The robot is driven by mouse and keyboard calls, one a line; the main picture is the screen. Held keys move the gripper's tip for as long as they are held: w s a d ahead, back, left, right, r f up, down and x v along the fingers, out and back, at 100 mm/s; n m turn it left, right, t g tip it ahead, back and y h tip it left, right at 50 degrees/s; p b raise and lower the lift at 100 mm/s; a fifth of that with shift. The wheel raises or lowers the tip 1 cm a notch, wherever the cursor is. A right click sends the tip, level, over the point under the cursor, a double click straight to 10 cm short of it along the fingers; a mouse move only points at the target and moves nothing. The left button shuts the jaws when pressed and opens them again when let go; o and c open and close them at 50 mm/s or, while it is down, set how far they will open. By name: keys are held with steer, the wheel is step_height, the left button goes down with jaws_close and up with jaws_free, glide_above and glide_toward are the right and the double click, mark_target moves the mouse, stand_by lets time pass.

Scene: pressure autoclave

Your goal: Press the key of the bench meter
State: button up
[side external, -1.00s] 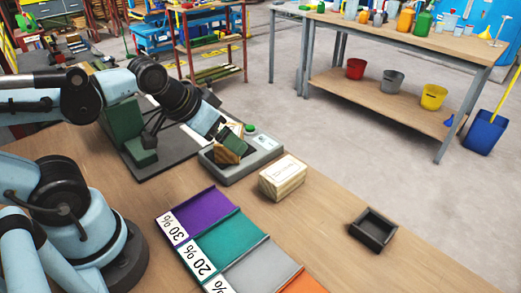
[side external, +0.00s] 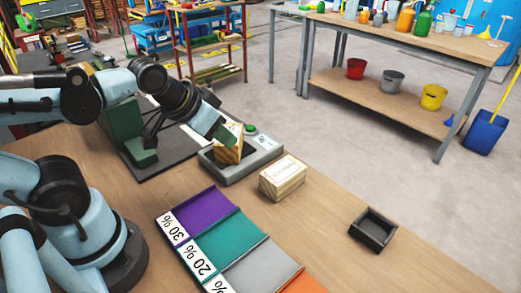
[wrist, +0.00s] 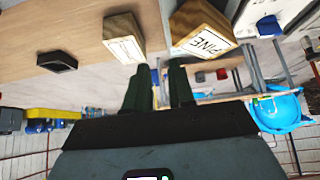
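My gripper (side external: 224,132) is just behind and above this block, left of the green key. In the wrist view my gripper (wrist: 159,72) has its two dark green fingers apart with nothing between them, and the block lies beyond the fingertips.
A second wooden block (side external: 283,178) lies right of the meter. Purple, teal, grey and orange labelled trays (side external: 222,240) lie in front. A small black open box (side external: 373,230) stands at right. A dark green fixture (side external: 127,125) is left of my gripper.

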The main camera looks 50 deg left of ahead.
jaws_close()
stand_by(1.1)
